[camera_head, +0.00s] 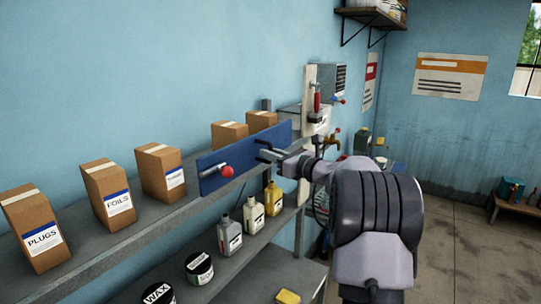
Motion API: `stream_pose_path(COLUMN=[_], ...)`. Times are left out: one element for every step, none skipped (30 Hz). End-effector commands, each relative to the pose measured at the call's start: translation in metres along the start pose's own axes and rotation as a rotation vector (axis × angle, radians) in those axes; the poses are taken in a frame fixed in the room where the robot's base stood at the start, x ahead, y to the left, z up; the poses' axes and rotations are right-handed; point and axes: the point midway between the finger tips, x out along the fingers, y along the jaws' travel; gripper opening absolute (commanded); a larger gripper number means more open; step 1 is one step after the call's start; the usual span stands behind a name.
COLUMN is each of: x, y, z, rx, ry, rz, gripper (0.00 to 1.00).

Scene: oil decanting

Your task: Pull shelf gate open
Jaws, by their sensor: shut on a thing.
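The shelf gate is a long blue panel (243,148) standing upright along the front of the upper grey shelf. A silver bolt with a red ball knob (227,171) sits at the gate's left part. My gripper (267,151) is at the gate's right half, in front of its face, and is shut on part of the gate. The exact spot of the grip is small and partly hidden by the dark fingers. My arm reaches in from the right and covers what lies behind it.
Cardboard boxes marked PLUGS (41,238) and FOILS (117,204), and several more, stand on the upper shelf (140,228). Bottles (230,234) and tins (199,268) stand on the lower shelf. A red-handled tool (317,98) is on the wall post. Open floor lies right.

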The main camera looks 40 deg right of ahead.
Motion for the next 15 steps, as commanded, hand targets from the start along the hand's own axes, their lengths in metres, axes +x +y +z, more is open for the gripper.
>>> stream_pose_path(x=[-0.0001,-0.0001,-0.0001,-0.0001,-0.0001,-0.0002,-0.0001,-0.0001,-0.0001,-0.0001,-0.0001,-0.0001,-0.0001,-0.0001,-0.0001], y=[-0.0003,-0.0003,-0.0003,-0.0003,-0.0002,-0.0002,-0.0002,-0.0002,-0.0002,-0.0001,-0.0001,0.0000,0.0000,0.0000,0.0000], z=[0.0000,0.0001,0.0001,0.0001,0.0001,0.0001,0.0001,0.0001,0.0000,0.0000,0.0000,0.0000,-0.0001,-0.0001,-0.0001], rx=[-0.001,-0.001,-0.001,-0.001,-0.001,-0.001,-0.001,-0.001,-0.001,-0.001,-0.001,-0.001,-0.001,-0.001,-0.001], ry=[0.000,0.001,0.001,0.001,0.001,0.001,0.001,0.001,0.001,0.001,0.001,0.001,0.001,0.001,0.001], rz=[-0.001,-0.001,-0.001,-0.001,-0.001,-0.001,-0.001,-0.001,0.000,0.000,0.000,0.000,0.000,0.000,0.000], gripper=[0.00,0.00,0.00,0.00,0.00,0.00,0.00,0.00,0.00,0.00,0.00,0.20,0.26,0.32,0.34])
